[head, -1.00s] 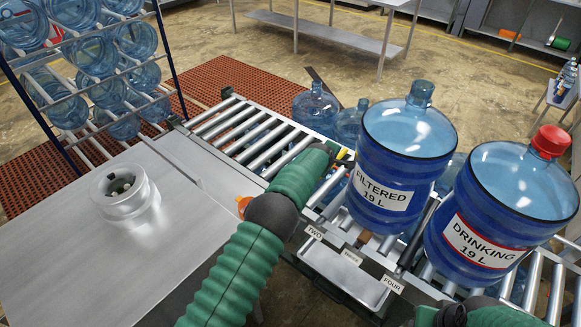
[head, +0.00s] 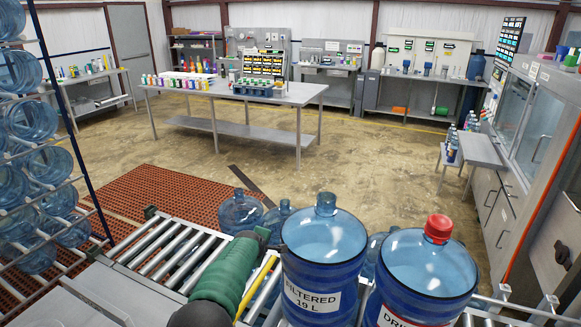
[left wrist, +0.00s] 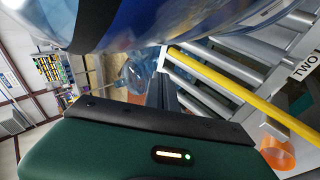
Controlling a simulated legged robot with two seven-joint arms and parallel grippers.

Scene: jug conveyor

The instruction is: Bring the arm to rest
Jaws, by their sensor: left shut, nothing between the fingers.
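My left arm comes up from the bottom of the head view, and my left gripper (head: 262,233) is at its far end over the conveyor (head: 165,245). It is just left of the blue jug labelled FILTERED 19 L (head: 323,250), with no clear contact visible. The gripper is shut and empty; its fingertips are mostly hidden in the head view. In the left wrist view a blue jug (left wrist: 190,20) fills the top, close to the gripper. The red-capped jug labelled DRINKING (head: 425,272) stands upright to the right. My right gripper is out of view.
More blue jugs (head: 240,212) stand behind the conveyor. A rack of jugs (head: 40,165) is at the left. A yellow bar (left wrist: 245,90) runs beside the rollers in the left wrist view. A long table (head: 235,92) with bottles stands farther back.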

